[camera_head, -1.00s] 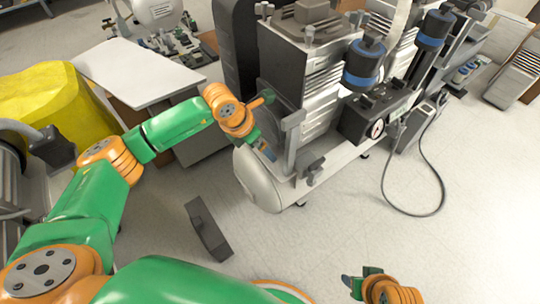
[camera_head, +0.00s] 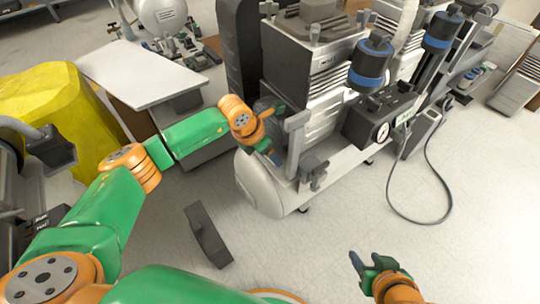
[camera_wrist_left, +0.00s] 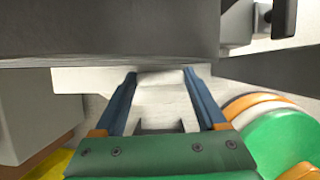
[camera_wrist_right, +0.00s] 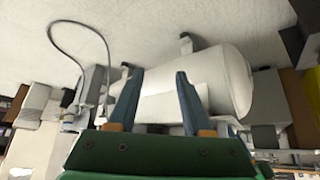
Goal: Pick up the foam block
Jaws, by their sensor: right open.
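A dark grey oblong block (camera_head: 208,236) lies on the floor in the lower middle of the head view; I take it as the foam block, though its material cannot be told. My left gripper (camera_head: 275,133) is beside the near end of the compressor, above its white tank, well beyond the block. In the left wrist view its fingers (camera_wrist_left: 163,95) are apart, with pale surfaces behind them. My right gripper (camera_head: 366,262) is open and empty over the floor at the lower right, apart from the block. Its spread fingers also show in the right wrist view (camera_wrist_right: 158,95).
The compressor with its white tank (camera_head: 258,190) fills the upper middle. A black hose (camera_head: 449,190) loops on the floor to its right. A white-topped table (camera_head: 140,72) and a yellow object (camera_head: 65,115) stand at the left.

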